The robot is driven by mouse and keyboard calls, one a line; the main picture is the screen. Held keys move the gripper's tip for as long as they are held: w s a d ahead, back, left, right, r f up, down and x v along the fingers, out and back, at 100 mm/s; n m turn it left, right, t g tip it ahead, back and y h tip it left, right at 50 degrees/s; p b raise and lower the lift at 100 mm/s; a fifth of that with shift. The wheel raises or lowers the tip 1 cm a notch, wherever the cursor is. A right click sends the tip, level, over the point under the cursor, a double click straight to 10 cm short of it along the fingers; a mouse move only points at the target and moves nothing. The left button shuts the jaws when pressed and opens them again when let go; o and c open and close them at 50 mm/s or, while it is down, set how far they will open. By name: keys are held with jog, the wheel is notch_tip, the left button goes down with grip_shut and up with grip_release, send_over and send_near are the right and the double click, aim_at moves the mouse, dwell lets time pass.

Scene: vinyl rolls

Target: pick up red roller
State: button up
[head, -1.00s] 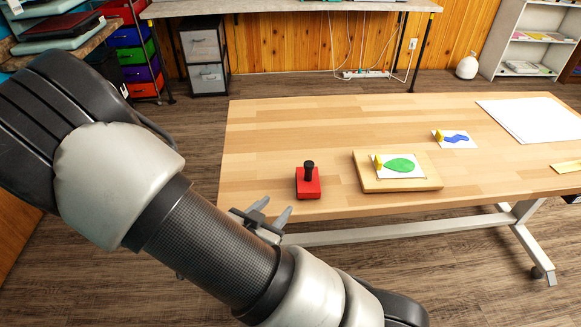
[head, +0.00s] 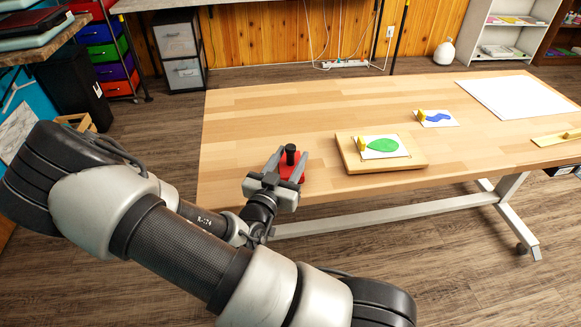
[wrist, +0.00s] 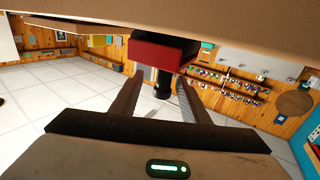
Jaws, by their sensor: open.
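The red roller (head: 297,160) is a red block with a black upright handle (head: 290,152), standing near the table's front left edge. My gripper (head: 291,154) is open at the roller, with its fingers reaching forward from the table's front edge. In the head view the fingers partly hide the red block. The wrist view is upside down: the red block (wrist: 160,52) is at the top against the table, and its black handle (wrist: 163,84) points down. The handle appears between the two open fingers (wrist: 160,90); I cannot tell whether they touch it.
A wooden board (head: 385,165) with a green-printed card (head: 383,147) lies to the right of the roller. A blue-printed card (head: 437,118) and a large white sheet (head: 515,97) lie farther right. The wooden table (head: 270,110) is clear behind the roller.

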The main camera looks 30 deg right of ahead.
aim_at(296, 154)
jog(key=b+x, duration=0.1)
jog(key=x, duration=0.4)
jog(key=shift+w+f, duration=0.1)
jog(key=shift+w, duration=0.35)
grip_shut()
